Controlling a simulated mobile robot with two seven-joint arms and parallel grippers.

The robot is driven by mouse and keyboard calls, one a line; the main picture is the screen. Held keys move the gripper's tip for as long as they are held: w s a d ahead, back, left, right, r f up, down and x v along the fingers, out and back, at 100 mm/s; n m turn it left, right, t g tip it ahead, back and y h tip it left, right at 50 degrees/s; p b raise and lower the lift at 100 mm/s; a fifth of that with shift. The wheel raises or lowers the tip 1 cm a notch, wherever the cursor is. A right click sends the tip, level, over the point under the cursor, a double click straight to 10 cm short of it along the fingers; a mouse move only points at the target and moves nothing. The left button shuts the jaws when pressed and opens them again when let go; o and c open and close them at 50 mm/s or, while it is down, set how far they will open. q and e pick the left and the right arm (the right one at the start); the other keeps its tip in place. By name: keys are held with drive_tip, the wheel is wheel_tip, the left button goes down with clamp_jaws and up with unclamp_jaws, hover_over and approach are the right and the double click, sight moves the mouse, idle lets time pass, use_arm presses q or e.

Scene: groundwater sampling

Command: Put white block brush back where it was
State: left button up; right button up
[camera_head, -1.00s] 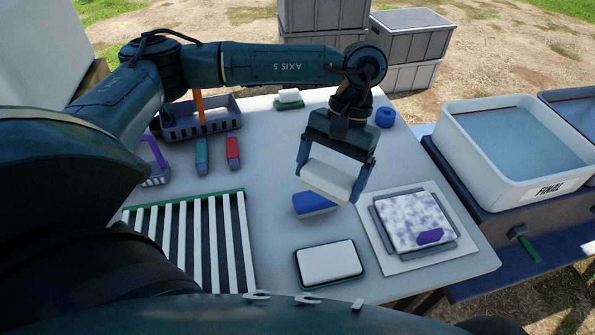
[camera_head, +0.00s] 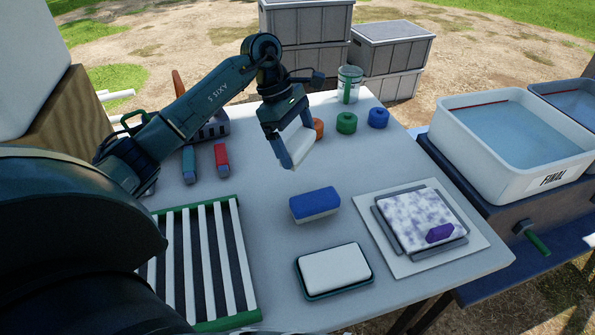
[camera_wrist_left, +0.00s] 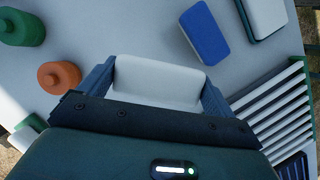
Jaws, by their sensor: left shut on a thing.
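The white block brush (camera_head: 294,148) is between the fingers of my left gripper (camera_head: 297,146), above the back middle of the table. It also shows in the left wrist view (camera_wrist_left: 158,82), a plain white block spanning the gap between both fingers. My left gripper is shut on it, and it looks tilted in the head view. Any bristle side is hidden. My right gripper is not in view.
A blue-and-white block (camera_head: 314,204) and a white pad in a dark tray (camera_head: 335,268) lie in front. Orange (camera_head: 319,128), green (camera_head: 346,123) and blue (camera_head: 378,117) pots stand behind right. A slatted rack (camera_head: 205,255) is front left. The table centre is clear.

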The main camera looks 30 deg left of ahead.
use_arm(q)
drive_tip(key=shift+f, duration=3.4)
drive_tip(key=shift+f, duration=0.1)
drive_tip(key=shift+f, duration=0.15)
drive_tip(key=o, duration=0.7)
drive_tip(key=shift+r, duration=0.25)
drive_tip(key=v, duration=1.2)
drive_tip(key=shift+d, duration=0.1)
